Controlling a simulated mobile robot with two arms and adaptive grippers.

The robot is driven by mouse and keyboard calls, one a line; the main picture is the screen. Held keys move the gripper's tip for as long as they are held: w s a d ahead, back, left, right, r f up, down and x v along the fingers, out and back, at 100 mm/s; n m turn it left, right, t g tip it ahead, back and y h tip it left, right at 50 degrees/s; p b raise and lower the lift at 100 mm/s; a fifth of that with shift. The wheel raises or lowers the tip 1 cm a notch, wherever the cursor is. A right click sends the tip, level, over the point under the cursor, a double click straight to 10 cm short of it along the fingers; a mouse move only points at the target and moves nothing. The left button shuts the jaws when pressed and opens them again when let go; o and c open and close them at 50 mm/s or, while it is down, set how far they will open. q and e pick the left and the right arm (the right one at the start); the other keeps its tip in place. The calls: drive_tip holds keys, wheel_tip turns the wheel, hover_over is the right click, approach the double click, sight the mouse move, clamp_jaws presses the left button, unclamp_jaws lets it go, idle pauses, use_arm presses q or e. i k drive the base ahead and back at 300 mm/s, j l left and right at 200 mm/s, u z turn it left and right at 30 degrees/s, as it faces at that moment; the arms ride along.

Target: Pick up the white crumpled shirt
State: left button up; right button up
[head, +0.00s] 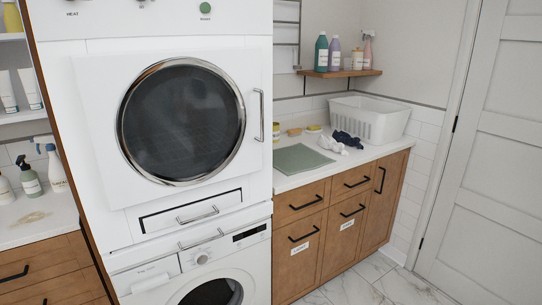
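The white crumpled shirt (331,144) lies in a small heap on the white counter to the right of the stacked machines. A dark navy crumpled cloth (347,139) lies right beside it, on its right, and the two seem to touch. Neither of my grippers shows in the head view.
A white laundry basket (368,119) stands behind the cloths. A grey-green mat (303,159) lies in front of them. A wooden shelf (340,73) with bottles hangs above. The dryer (181,120) and washer (200,270) stand left; a closed door (490,150) is at right.

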sight(327, 142)
drive_tip(key=i+l+u, duration=0.15)
drive_tip(key=l, duration=0.2)
drive_tip(key=i+l+u, duration=0.15)
drive_tip(key=l, duration=0.25)
drive_tip(key=i+l+u, duration=0.1)
drive_tip(key=i+l, duration=0.15)
drive_tip(key=l, duration=0.2)
drive_tip(key=i+l+u, duration=0.15)
drive_tip(key=l, duration=0.25)
drive_tip(key=i+l+u, duration=0.15)
drive_tip(key=l, duration=0.3)
drive_tip(key=l+u, duration=0.15)
drive_tip(key=l, duration=0.3)
drive_tip(key=i, duration=0.05)
